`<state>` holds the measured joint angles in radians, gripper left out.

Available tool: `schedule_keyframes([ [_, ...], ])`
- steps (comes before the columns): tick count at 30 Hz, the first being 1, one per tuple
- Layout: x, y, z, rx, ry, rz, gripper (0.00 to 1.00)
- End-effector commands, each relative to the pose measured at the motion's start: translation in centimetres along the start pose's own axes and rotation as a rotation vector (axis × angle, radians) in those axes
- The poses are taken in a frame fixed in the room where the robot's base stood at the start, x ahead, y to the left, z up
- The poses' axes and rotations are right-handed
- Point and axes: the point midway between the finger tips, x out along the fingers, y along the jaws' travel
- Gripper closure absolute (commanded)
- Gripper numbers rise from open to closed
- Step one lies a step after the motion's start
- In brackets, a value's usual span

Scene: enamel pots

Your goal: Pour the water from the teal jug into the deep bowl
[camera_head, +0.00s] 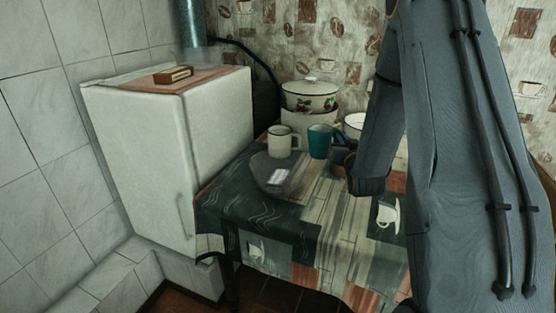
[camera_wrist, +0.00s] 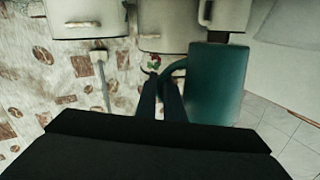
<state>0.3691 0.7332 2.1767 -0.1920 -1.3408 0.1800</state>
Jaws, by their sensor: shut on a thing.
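The teal jug (camera_head: 319,143) looks upright at the back of the table, to the right of a white mug; I cannot tell whether its base touches the table. In the wrist view the jug (camera_wrist: 215,88) is large, with its handle towards my fingers. My gripper (camera_wrist: 160,98) is shut on the jug's handle; in the head view my arm partly hides this grip. A grey bowl (camera_head: 262,174), which looks like the deep bowl, stands at the table's left, in front of the white mug. A pale patch shows in it. The water inside the jug cannot be seen.
The white mug (camera_head: 281,143) stands close behind the bowl and left of the jug. A white pot with a lid (camera_head: 310,96) is raised behind them. Another white vessel (camera_head: 353,121) is partly hidden by my arm. A white fridge (camera_head: 150,145) borders the table's left. The table's front (camera_head: 325,215) is clear.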

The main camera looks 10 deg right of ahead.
Motion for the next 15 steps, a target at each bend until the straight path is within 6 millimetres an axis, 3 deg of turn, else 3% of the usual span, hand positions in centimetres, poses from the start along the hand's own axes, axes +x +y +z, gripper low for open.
schedule_keyframes([
  [15,-0.12,-0.60,-0.92,-0.072,0.016,-0.001,1.00],
])
